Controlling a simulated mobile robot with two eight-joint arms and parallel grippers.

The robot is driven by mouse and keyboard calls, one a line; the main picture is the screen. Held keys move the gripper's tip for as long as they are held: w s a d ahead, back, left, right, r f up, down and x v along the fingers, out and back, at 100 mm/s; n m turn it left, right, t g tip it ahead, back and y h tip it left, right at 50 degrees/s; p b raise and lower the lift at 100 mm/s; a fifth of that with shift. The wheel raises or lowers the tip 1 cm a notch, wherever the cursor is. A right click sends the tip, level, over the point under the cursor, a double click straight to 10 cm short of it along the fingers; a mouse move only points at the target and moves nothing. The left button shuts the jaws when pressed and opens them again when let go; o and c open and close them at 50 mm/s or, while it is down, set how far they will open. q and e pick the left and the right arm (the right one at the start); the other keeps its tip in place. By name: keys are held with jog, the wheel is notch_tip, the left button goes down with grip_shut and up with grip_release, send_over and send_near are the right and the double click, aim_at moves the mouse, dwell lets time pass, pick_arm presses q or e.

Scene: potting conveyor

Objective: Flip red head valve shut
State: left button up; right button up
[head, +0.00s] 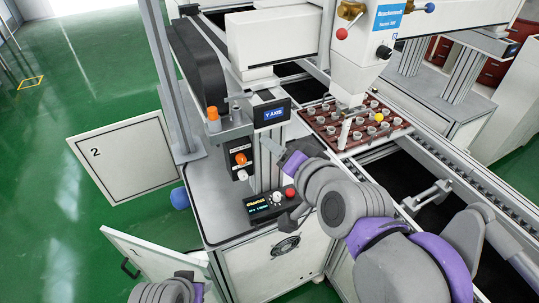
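The red ball (341,33) of a valve lever shows at the top of the head view, on the front of the white dispensing head (358,70). A brass valve body (351,10) is just above it. My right gripper (272,148) is well below and to the left of the valve, near the control box, apart from the red ball.
A tray (345,153) of small pots lies on the conveyor below the head. A control panel with a red button (290,193) is close to my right arm. A cabinet door (160,265) stands open.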

pick_arm(q)
jog(key=shift+w+r, duration=0.1)
jog(key=shift+w, duration=0.35)
pick_arm(e)
jog(key=shift+s+a+f+g+y, duration=0.3)
jog(key=shift+s+a+f, duration=0.1)
jog(key=shift+a, duration=0.2)
jog(key=shift+s+a+f+g+y, duration=0.3)
jog(key=shift+s+a+f, duration=0.1)
jog(key=shift+a, duration=0.2)
jog(key=shift+r, duration=0.1)
